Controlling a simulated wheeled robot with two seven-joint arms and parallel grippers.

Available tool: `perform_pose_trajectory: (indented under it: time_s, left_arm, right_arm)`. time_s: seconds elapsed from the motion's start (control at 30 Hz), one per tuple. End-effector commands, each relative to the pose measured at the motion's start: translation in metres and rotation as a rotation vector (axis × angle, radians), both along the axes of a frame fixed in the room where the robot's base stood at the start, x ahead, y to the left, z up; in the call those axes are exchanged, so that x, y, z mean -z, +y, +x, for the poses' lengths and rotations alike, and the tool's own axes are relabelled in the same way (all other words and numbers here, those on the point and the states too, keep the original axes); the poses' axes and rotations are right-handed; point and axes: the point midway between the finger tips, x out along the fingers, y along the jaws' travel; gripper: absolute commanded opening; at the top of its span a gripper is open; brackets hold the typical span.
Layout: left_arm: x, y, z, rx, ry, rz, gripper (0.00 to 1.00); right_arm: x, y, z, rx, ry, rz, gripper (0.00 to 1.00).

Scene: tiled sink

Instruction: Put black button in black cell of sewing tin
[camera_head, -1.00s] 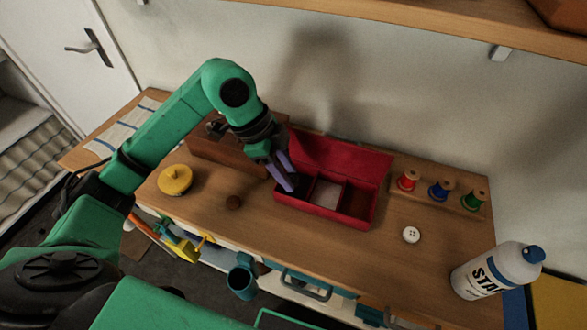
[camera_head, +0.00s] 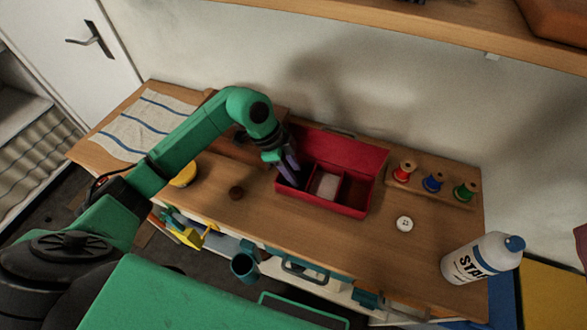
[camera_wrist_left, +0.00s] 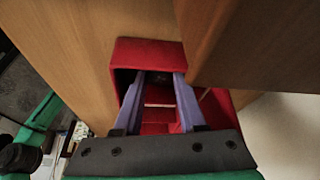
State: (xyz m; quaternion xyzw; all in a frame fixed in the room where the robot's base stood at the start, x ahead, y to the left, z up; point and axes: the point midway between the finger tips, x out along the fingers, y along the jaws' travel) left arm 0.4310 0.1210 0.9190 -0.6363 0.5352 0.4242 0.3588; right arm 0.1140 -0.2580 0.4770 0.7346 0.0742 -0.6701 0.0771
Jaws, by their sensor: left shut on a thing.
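The red sewing tin (camera_head: 349,211) stands open on the wooden bench with its lid tilted back. Its middle cell looks pale and its right cell dark red. My left gripper (camera_head: 292,180) reaches down at the tin's left cell, and its lilac fingers hide most of that cell. In the left wrist view the fingers (camera_wrist_left: 160,78) are inside the red walls (camera_wrist_left: 150,50), shut on a small dark thing, apparently the black button (camera_wrist_left: 159,77). It is mostly hidden. A brown button (camera_head: 236,193) and a white button (camera_head: 404,224) lie on the bench. My right gripper is out of view.
Red, blue and green thread spools (camera_head: 433,183) stand on a rack right of the tin. A white bottle (camera_head: 480,259) is at the right front. A yellow round object (camera_head: 184,175) and a striped cloth (camera_head: 140,125) lie left. A wooden box (camera_wrist_left: 240,40) is close beside the gripper.

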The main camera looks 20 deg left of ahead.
Motion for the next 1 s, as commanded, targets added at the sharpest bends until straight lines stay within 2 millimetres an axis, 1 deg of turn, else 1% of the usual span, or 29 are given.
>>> perform_pose_trajectory:
  time_s: [0.03,0.1,0.37,0.47,0.5,0.57,0.67,0.8,0.9,1.0]
  left_arm:
    - [0.001,0.000,0.000,0.000,0.000,0.000,0.47]
    - [0.001,0.000,0.000,0.000,0.000,0.000,0.70]
    - [0.000,0.000,0.000,0.000,0.000,0.000,0.70]
    - [-0.006,0.000,0.000,0.000,-0.001,0.000,0.70]
    - [-0.008,0.002,0.000,-0.001,-0.002,0.001,0.70]
    - [-0.018,0.007,0.000,-0.001,-0.005,0.002,0.70]
    - [-0.041,0.017,-0.001,-0.002,-0.006,0.003,0.70]
    - [-0.078,0.032,-0.004,-0.002,-0.005,0.003,0.70]
    - [-0.099,0.039,-0.006,-0.001,-0.004,0.002,0.70]
    - [-0.111,0.044,-0.007,-0.001,-0.002,0.001,0.70]
  right_arm:
    - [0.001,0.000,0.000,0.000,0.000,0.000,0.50]
    - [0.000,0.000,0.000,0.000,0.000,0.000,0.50]
    - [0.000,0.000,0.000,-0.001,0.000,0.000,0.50]
    - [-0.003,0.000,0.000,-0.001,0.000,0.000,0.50]
    - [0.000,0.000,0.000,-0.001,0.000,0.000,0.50]
    - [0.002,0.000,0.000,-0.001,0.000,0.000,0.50]
    - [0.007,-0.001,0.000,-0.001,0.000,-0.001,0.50]
    - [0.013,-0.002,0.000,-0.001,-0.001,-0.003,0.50]
    - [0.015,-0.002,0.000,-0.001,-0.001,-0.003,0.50]
    - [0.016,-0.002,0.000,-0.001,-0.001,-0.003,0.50]
